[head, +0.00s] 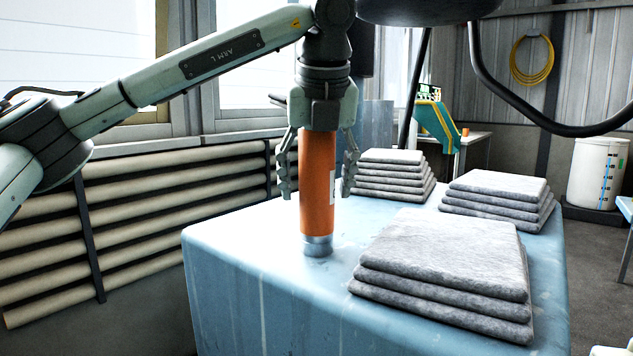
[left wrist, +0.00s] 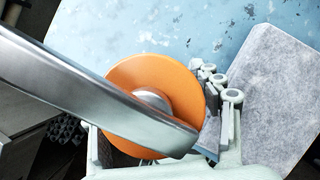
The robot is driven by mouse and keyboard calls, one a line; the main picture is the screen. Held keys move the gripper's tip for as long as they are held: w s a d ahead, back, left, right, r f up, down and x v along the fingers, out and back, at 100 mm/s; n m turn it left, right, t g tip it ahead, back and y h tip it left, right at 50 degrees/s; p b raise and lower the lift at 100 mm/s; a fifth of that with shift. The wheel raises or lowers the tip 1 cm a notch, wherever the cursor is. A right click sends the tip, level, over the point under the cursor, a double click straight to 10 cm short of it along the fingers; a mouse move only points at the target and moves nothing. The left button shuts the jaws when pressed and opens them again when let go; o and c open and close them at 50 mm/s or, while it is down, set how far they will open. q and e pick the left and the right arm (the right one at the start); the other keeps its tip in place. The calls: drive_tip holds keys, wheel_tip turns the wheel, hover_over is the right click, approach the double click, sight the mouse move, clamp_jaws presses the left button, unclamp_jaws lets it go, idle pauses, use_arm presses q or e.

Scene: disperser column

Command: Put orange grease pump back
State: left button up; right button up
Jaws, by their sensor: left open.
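The orange grease pump (head: 317,185) stands upright on the light blue table (head: 260,285), its grey metal end down on the tabletop. My left gripper (head: 318,185) is above it, pointing down, with one open finger on each side of the orange body. The fingers look apart from the body in the head view. In the left wrist view the pump's round orange top (left wrist: 165,85) and a grey metal lever fill the middle, with finger parts (left wrist: 222,95) beside it. The pump's upper end is hidden by the gripper in the head view. My right gripper is not in view.
Stacks of folded grey cloths stand on the table: front right (head: 440,265), right (head: 497,200) and behind (head: 392,175). The table's left front part is clear. A thick black hose (head: 530,120) hangs at the upper right. Pipes line the wall (head: 170,200).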

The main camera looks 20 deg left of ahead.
sight(319, 135)
use_arm(q)
drive_tip(key=shift+r, duration=0.1)
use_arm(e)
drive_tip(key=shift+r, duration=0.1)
use_arm(q)
drive_tip(key=shift+r, duration=0.3)
drive_tip(key=v, duration=0.5)
drive_tip(key=p+v, duration=0.1)
drive_tip(key=v, duration=0.4)
drive_tip(key=shift+s+r, duration=0.1)
drive_tip(key=shift+r, duration=0.3)
drive_tip(key=shift+s+d+r, duration=0.15)
drive_tip(key=shift+r, duration=0.1)
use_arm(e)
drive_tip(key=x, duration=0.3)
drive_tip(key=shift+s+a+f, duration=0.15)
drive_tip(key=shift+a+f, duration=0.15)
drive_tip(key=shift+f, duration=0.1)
